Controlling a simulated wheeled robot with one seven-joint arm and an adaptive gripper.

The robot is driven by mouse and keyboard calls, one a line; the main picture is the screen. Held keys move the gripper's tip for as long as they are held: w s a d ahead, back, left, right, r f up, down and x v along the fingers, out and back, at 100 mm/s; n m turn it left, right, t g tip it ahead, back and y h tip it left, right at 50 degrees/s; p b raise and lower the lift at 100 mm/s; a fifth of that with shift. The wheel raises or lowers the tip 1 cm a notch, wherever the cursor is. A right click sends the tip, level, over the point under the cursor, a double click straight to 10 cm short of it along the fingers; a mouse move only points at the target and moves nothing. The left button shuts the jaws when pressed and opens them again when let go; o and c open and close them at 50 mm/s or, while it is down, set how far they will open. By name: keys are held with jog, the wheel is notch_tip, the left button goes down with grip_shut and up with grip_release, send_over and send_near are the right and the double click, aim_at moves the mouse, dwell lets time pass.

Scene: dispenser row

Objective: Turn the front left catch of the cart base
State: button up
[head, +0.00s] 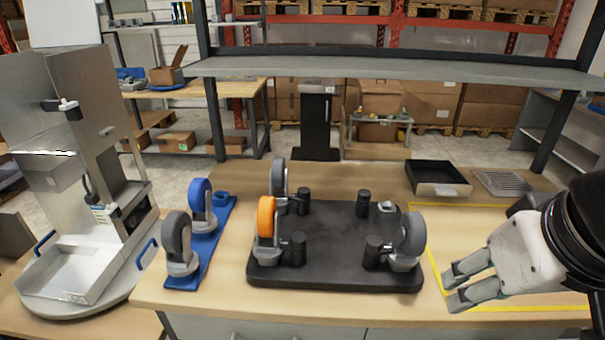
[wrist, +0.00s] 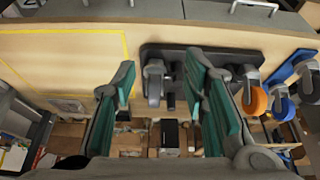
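The cart base (head: 335,222) is a flat black plate lying on the bench with casters on its top. An orange-wheeled caster (head: 267,218) stands at its front left corner, with a short black catch (head: 298,248) right beside it. Grey-wheeled casters stand at the back left (head: 279,178) and front right (head: 411,238). My gripper (head: 455,288) is open and empty, right of the cart base. In the wrist view its fingers (wrist: 160,65) are spread, with the orange wheel (wrist: 256,101) beyond the right finger.
A steel dispenser (head: 70,150) stands farther left. A black tray (head: 437,178) and metal grate (head: 500,183) lie back right. Yellow tape (head: 432,262) marks bench area under my gripper. A shelf (head: 400,68) spans above.

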jog(key=shift+c, duration=0.2)
jog(key=w+a+r+m+g+y+p, duration=0.1)
jog(key=w+a+r+m+g, duration=0.2)
jog(key=w, duration=0.5)
jog(key=m+g+h+p, duration=0.1)
jog(key=m+g+p, duration=0.15)
jog(key=m, duration=0.45)
send_over(299, 237)
notch_tip(299, 237, down, 6)
jog(key=shift+t, duration=0.35)
notch_tip(299, 237, down, 13)
jog(key=shift+f+p, duration=0.1)
jog(key=shift+p, duration=0.85)
